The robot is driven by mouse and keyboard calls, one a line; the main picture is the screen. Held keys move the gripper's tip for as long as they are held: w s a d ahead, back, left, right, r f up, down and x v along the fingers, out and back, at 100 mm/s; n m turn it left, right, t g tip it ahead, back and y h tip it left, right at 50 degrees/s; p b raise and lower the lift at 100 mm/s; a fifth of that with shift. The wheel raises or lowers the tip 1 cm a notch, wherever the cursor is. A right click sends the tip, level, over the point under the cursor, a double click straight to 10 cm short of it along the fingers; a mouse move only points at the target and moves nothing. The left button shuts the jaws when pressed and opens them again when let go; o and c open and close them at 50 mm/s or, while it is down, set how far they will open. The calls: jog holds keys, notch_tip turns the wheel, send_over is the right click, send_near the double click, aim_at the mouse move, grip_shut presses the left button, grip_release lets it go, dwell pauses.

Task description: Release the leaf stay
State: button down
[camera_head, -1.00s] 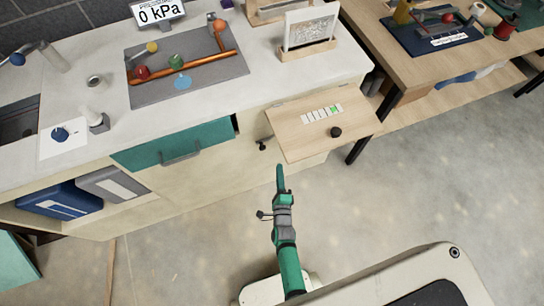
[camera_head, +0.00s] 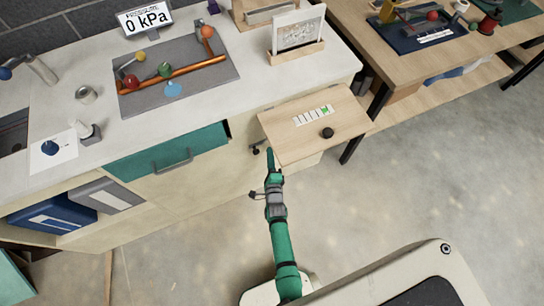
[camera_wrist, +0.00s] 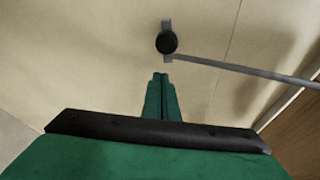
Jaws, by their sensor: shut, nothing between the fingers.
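The wooden leaf (camera_head: 285,133) is raised level at the right end of the white counter. It carries a black knob (camera_head: 327,132) and a strip of marked squares. In the wrist view the stay shows as a thin grey bar (camera_wrist: 245,73) running right from a dark round knob (camera_wrist: 167,43) on a small plate on the cream cabinet face. A dark fitting below the leaf's left corner also shows in the head view (camera_head: 256,147). My gripper (camera_wrist: 160,76) is shut and empty, its fingertips just short of the round knob and apart from it in the picture.
The teal drawer (camera_head: 165,152) with a grey handle is left of the leaf, slightly open. A wooden workbench (camera_head: 400,70) with dark legs stands to the right. The concrete floor (camera_head: 400,190) below and right of the leaf is clear.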

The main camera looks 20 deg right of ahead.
jog(key=shift+a+r, duration=0.2)
jog(key=shift+a, duration=0.55)
jog(key=shift+a+r, duration=0.2)
jog(key=shift+a, duration=0.55)
